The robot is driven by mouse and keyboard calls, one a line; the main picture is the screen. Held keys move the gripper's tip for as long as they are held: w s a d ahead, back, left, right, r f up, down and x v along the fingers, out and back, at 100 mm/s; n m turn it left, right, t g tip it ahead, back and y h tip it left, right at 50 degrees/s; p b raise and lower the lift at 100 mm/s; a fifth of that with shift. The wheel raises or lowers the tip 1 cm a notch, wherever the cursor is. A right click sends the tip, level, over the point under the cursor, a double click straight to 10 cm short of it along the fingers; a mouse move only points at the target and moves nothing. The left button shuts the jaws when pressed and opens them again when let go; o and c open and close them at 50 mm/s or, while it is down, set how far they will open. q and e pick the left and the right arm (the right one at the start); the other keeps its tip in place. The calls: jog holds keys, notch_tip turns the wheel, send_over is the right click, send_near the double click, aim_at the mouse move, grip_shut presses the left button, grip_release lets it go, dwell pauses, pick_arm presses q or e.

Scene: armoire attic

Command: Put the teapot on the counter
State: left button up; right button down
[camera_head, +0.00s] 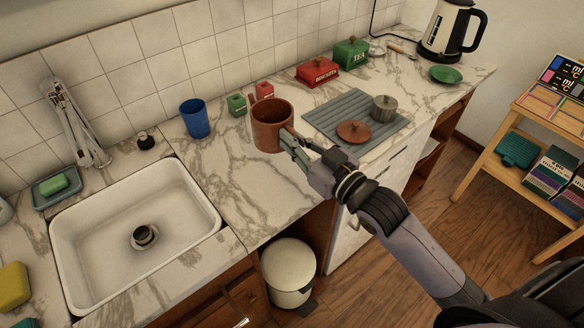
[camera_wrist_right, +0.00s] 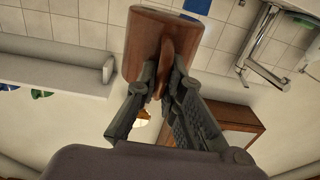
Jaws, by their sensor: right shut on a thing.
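The brown teapot (camera_head: 271,128) is upright over the marble counter (camera_head: 262,196), near the tiled wall, with its open top showing and no lid on it. I cannot tell whether its base touches the counter. My right gripper (camera_head: 292,143) reaches in from the right and is shut on the teapot's handle. In the right wrist view the fingers (camera_wrist_right: 165,85) close on the handle from both sides, with the teapot's brown body (camera_wrist_right: 146,45) beyond them. A brown lid (camera_head: 353,132) lies on the grey ridged mat (camera_head: 335,110). My left gripper is not in view.
A blue cup (camera_head: 195,118) and small green (camera_head: 236,104) and red (camera_head: 264,92) boxes stand near the teapot. A grey lidded pot (camera_head: 384,108) is on the mat. The sink (camera_head: 135,220) is left. Counter in front of the blue cup is clear.

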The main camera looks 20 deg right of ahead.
notch_tip(320, 180, down, 8)
jog(key=shift+f+b, duration=0.1)
jog(key=shift+b, duration=0.2)
jog(key=shift+f, duration=0.15)
jog(key=c, duration=1.7)
grip_release()
jog(key=shift+f, duration=0.1)
jog(key=b+v, duration=0.1)
jog(key=v, duration=1.1)
